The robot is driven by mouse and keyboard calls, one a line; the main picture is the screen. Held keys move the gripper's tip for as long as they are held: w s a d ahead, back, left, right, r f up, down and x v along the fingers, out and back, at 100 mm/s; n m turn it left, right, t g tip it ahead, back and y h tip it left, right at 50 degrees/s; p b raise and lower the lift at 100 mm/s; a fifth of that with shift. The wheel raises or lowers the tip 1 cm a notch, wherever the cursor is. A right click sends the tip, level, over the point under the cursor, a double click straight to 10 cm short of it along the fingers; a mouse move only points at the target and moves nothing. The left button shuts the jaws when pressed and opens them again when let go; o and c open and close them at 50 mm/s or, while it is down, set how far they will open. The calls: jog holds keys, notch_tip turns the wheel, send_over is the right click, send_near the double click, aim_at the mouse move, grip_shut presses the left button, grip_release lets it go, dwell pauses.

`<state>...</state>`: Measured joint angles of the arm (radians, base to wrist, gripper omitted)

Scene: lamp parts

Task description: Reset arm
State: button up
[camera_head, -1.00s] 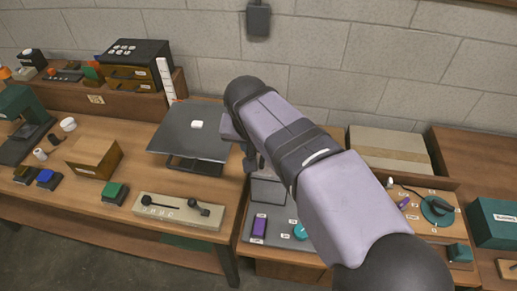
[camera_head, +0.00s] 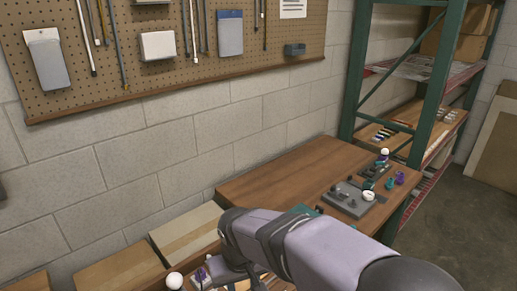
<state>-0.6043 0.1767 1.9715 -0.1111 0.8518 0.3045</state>
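My arm reaches in from the lower right corner, and its wrist bends downward near the bottom middle. My gripper (camera_head: 232,272) is at the lower end of the wrist, mostly hidden by my own arm and small in the picture, so I cannot see its fingers or whether it holds anything. Another white ball (camera_head: 174,281) shows beside my wrist.
Cardboard boxes (camera_head: 187,238) stand against the block wall left of the table. A green-framed shelf rack (camera_head: 425,85) stands behind the table's right end. A pegboard (camera_head: 110,70) with tools hangs above. The table's back left part is clear.

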jog(key=s+d+f+m, duration=0.1)
jog(key=s+d+f, duration=0.1)
jog(key=s+d, duration=0.2)
jog(key=s+d+f+m+g, duration=0.1)
jog(key=s+d, duration=0.3)
jog(key=d, duration=0.6)
jog(key=s+d+f+m+g, duration=0.1)
jog(key=s+d+f+m, duration=0.1)
jog(key=d, duration=0.4)
jog(key=shift+s+d+f, duration=0.4)
jog(key=shift+s+f, duration=0.1)
jog(key=shift+s, duration=0.45)
